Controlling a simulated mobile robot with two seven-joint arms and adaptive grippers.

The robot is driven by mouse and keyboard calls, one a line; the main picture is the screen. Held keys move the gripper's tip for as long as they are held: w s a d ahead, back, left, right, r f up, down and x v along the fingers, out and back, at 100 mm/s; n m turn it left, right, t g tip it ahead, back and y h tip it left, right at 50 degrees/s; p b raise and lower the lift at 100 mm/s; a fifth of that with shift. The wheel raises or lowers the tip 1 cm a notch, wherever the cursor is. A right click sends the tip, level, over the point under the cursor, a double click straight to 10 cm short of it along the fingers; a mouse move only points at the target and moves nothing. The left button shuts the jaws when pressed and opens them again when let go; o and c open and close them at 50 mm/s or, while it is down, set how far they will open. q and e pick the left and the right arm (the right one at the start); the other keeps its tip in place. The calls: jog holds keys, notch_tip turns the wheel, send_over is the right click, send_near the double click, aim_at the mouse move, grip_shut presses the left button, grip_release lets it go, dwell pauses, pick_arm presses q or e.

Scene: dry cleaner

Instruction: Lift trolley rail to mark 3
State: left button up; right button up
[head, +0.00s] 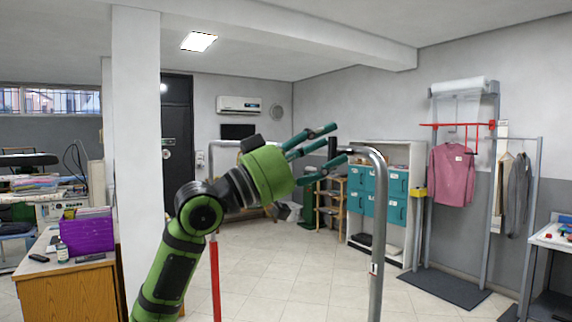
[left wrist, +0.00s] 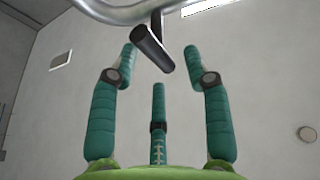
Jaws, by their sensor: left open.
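The trolley rail (head: 376,220) is a grey tube with a rounded top bend, standing in front of me in the head view. A small white label (head: 374,268) is on its upright; I cannot read the mark. A red post (head: 215,275) stands at the left under the rail's other side. My left gripper (head: 338,144), green with teal fingers, is open beside the bend. In the left wrist view, a black cylindrical handle (left wrist: 152,48) hangs below the grey tube (left wrist: 110,14), its end between the spread fingertips (left wrist: 161,62). No finger clearly touches it. My right gripper is not in view.
A white pillar (head: 137,120) and a wooden counter (head: 75,292) with a purple box (head: 87,232) stand at the left. A shelf with teal drawers (head: 392,184) and a garment rack with a pink sweater (head: 453,175) stand at the right. The tiled floor between is clear.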

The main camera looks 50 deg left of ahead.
pick_arm(q)
jog(key=v, duration=0.9)
jog(key=shift+s, duration=0.35)
jog(key=shift+a, duration=0.1)
